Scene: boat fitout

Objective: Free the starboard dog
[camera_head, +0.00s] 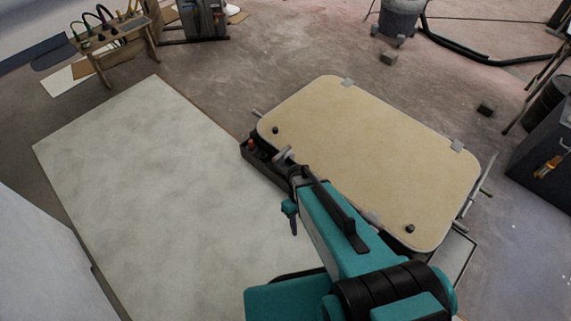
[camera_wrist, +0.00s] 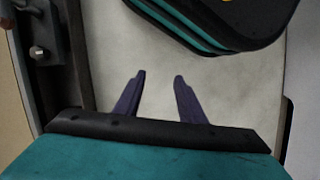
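The cream hatch lid (camera_head: 365,150) lies flat with rounded corners. Two small black knobs sit on it, one near its left corner (camera_head: 275,130) and one near its front corner (camera_head: 410,229); I cannot tell which is the starboard dog. My gripper (camera_head: 293,222) hangs left of my teal arm, over the pale panel and apart from both knobs. In the wrist view its two purple fingers (camera_wrist: 160,88) are spread with nothing between them.
A dark tray (camera_head: 247,157) with small parts runs along the lid's left edge. A grey bolt-like part (camera_wrist: 38,52) shows at the wrist view's left. The large pale panel (camera_head: 160,190) is bare. A small wooden stand (camera_head: 117,50) with tools stands far left.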

